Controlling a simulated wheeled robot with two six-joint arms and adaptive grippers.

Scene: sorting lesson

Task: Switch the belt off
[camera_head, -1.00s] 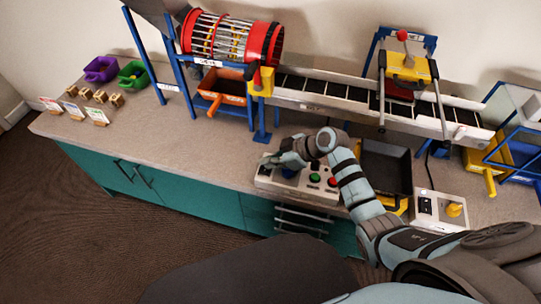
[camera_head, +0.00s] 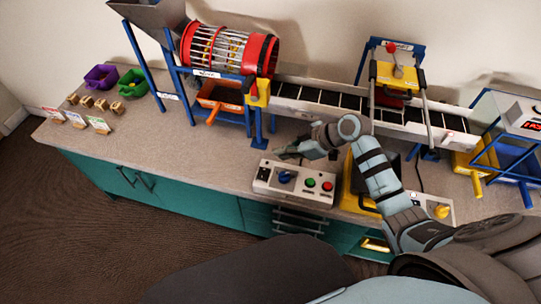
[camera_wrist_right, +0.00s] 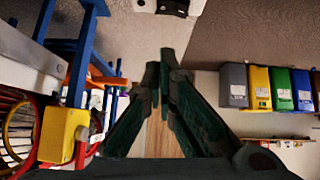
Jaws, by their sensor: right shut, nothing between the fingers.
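The conveyor belt (camera_head: 352,102), dark with pale crossbars, runs along the back of the bench. In front of it a pale control box (camera_head: 262,186) carries a blue knob (camera_head: 286,177), a green button (camera_head: 310,182) and a red button (camera_head: 327,186). My right gripper (camera_head: 280,153) is just behind this box, apart from the knob and buttons, shut and empty. In the right wrist view the shut fingers (camera_wrist_right: 161,68) point toward a pale box edge (camera_wrist_right: 160,6) at the top. A second box with a yellow knob (camera_head: 441,211) is partly hidden by my right arm. My left gripper is out of view.
A red drum (camera_head: 262,52) and an orange tray (camera_head: 219,97) stand behind. A yellow-edged dark tray (camera_head: 352,203) sits beside the control box, partly behind my arm. Purple (camera_head: 101,78) and green (camera_head: 133,83) bins are at left.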

